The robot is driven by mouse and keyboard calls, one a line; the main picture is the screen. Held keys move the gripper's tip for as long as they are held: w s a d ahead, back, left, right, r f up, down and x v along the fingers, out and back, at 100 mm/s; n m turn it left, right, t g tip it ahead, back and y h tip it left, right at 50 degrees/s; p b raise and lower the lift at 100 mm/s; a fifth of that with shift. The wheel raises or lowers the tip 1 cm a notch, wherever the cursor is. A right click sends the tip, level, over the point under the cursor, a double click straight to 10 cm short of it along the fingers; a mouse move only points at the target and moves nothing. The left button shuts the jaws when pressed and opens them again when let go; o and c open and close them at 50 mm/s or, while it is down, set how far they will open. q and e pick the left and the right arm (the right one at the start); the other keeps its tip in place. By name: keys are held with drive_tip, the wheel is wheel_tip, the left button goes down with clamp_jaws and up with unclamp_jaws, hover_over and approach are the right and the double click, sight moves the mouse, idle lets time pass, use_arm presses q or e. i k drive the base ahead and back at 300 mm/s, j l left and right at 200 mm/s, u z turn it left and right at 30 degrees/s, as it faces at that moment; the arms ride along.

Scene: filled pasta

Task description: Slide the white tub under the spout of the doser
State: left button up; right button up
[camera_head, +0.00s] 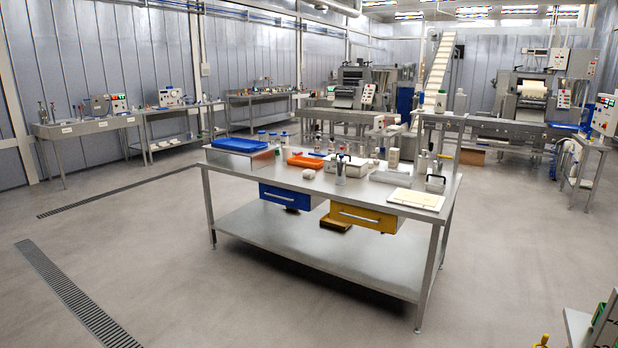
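Neither of my grippers is in the head view. I cannot single out the white tub or the doser's spout at this distance. A small white item (308,173) lies on the steel table (270,172) in the middle of the room, but it is too small to name. Bench devices with lit displays (118,103) stand on the far left bench, and I cannot tell whether one is the doser. Larger machines (532,95) stand at the back right.
The middle table carries a blue tray (238,144), an orange tray (305,161) and bottles. A blue drawer (285,196) and yellow drawer (362,217) hang below. Floor grates (75,295) run at left. Open floor surrounds the table. A shelf edge (577,328) shows lower right.

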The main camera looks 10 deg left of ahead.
sight(309, 174)
drive_tip(key=i+j+u, duration=0.25)
drive_tip(key=i, duration=0.8)
drive_tip(key=i+l+u, duration=0.25)
drive_tip(key=i, duration=0.85)
drive_tip(key=j, duration=0.15)
